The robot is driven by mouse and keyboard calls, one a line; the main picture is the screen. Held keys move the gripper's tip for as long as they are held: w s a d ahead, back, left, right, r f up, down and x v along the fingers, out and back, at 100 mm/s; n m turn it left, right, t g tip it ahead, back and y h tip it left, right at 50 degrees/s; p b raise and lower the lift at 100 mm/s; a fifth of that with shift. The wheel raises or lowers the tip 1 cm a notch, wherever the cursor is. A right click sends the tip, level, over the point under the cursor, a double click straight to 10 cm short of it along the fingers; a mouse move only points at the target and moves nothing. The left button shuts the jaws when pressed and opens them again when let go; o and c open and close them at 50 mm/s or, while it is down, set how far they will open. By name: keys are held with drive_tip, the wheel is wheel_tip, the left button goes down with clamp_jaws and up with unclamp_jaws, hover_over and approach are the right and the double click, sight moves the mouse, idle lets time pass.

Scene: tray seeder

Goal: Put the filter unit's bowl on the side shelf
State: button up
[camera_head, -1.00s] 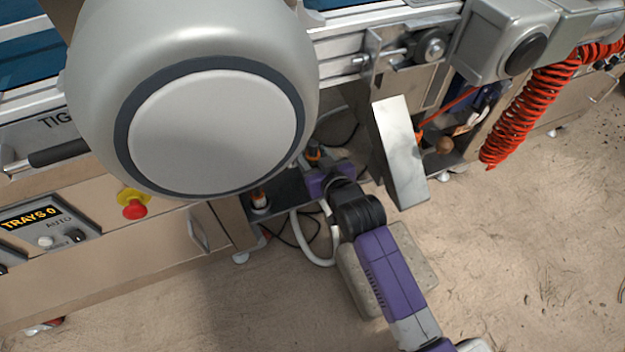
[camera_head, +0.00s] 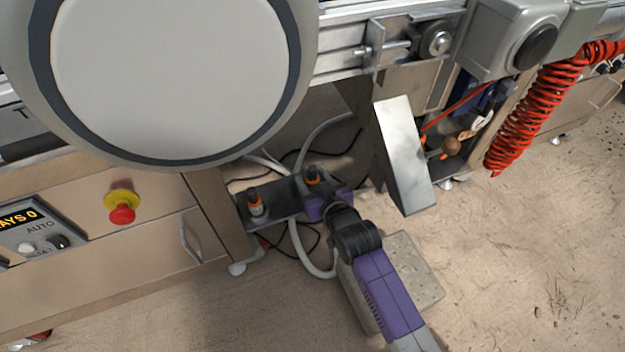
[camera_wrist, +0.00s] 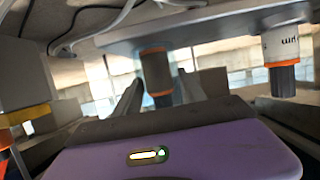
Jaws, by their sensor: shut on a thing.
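My gripper (camera_head: 319,192) is low beside the machine. In the wrist view its fingers (camera_wrist: 158,88) stand on either side of a dark cylinder with an orange ring (camera_wrist: 155,68), which I take for the filter unit's bowl. My gripper is shut on it. In the head view its orange and black end (camera_head: 313,177) shows just beyond the purple gripper body. A dark grey plate (camera_head: 282,208), also in the wrist view (camera_wrist: 205,34), lies close by; I cannot tell whether the bowl touches it. A similar orange-ringed unit (camera_head: 256,206) with a white labelled body (camera_wrist: 284,48) is at the plate's left part.
A large rounded grey housing (camera_head: 165,75) fills the upper left. A tilted metal plate (camera_head: 405,155) stands right of my gripper. White hose (camera_head: 310,262) and dark cables run around the grey plate. A stone-like block (camera_head: 415,270) lies under my arm.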

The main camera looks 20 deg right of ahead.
drive_tip(key=o, duration=1.4)
drive_tip(key=shift+f, duration=0.1)
drive_tip(key=shift+s+r, duration=0.2)
drive_tip(key=shift+r, duration=0.05)
drive_tip(key=p+v, duration=0.5)
drive_tip(key=v, duration=0.6)
drive_tip(key=shift+s+p, duration=0.3)
